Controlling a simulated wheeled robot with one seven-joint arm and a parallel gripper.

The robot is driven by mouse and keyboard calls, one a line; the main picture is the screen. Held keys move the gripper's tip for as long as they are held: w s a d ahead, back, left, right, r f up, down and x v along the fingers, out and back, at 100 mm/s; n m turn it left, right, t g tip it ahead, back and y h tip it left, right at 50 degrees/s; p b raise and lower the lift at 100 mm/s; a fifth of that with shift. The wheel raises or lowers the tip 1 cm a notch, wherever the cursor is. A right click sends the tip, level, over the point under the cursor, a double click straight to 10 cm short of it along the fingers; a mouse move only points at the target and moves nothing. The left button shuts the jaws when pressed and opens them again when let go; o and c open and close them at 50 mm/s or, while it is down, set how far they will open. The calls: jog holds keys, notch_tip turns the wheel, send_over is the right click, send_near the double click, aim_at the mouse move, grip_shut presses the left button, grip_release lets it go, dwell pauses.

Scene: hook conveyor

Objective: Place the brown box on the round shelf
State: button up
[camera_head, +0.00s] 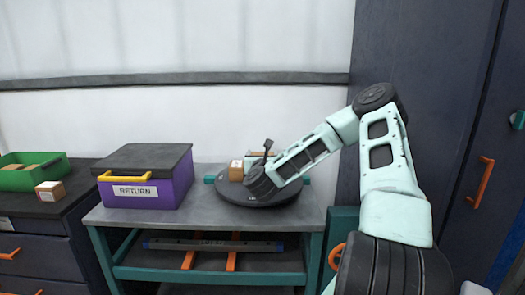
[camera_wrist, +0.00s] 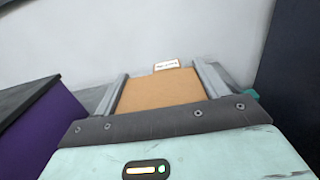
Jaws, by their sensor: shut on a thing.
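The round shelf (camera_head: 258,198) is a dark disc on the grey table, with teal parts showing at its left and right sides. My gripper (camera_wrist: 161,72) is over the shelf area, largely hidden behind my wrist in the head view. In the wrist view its two grey fingers are shut on the sides of the brown box (camera_wrist: 160,92). A small brown box face (camera_head: 236,171) shows beside my wrist in the head view; I cannot tell whether it is the held one. Whether the held box touches the shelf is hidden.
A purple RETURN bin (camera_head: 148,180) with a dark lid and yellow handle stands left on the table. A green crate (camera_head: 32,172) and a small box (camera_head: 50,191) are on the dark cabinet at far left. A wall is behind; a dark cabinet (camera_head: 440,90) stands right.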

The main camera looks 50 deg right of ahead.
jog(key=shift+w+d+f, duration=0.15)
jog(key=shift+f+b, duration=2.55)
jog(key=shift+f, duration=0.7)
jog(key=shift+f+b, duration=0.45)
jog(key=shift+f, duration=0.05)
jog(key=o, duration=1.2)
jog(key=shift+o, duration=0.2)
jog(key=shift+f, duration=0.1)
